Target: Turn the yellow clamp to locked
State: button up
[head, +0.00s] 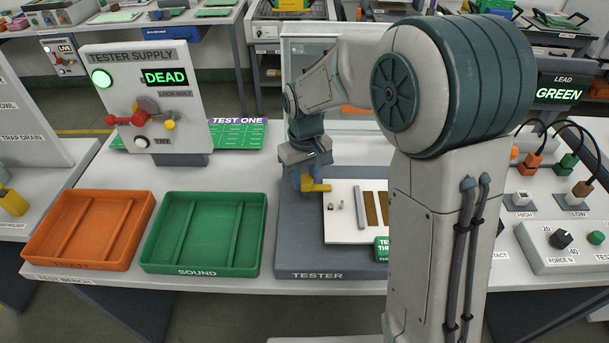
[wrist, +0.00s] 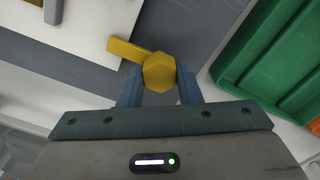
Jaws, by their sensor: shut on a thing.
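The yellow clamp (head: 315,186) sits at the left edge of the white board on the grey tester (head: 295,245). In the wrist view the clamp (wrist: 158,73) shows a faceted hub with a short bar. The bar points to the upper left there, over or beside the white plate's edge. In the head view the bar points right, toward the board. My gripper (head: 305,182) comes down from above, its blue fingers on either side of the hub. In the wrist view my gripper (wrist: 160,88) is shut on the hub. No lock marking is readable.
An orange tray (head: 85,262) and a green tray (head: 205,268) stand left of the tester. The tester supply panel (head: 145,75) reads DEAD, with a red lever. Knobs and cabled plugs lie at the right. My arm hides part of the tester's right side.

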aim_at(305, 178)
jog(key=o, duration=1)
notch_tip(305, 178, up, 14)
jog(key=shift+f, duration=0.1)
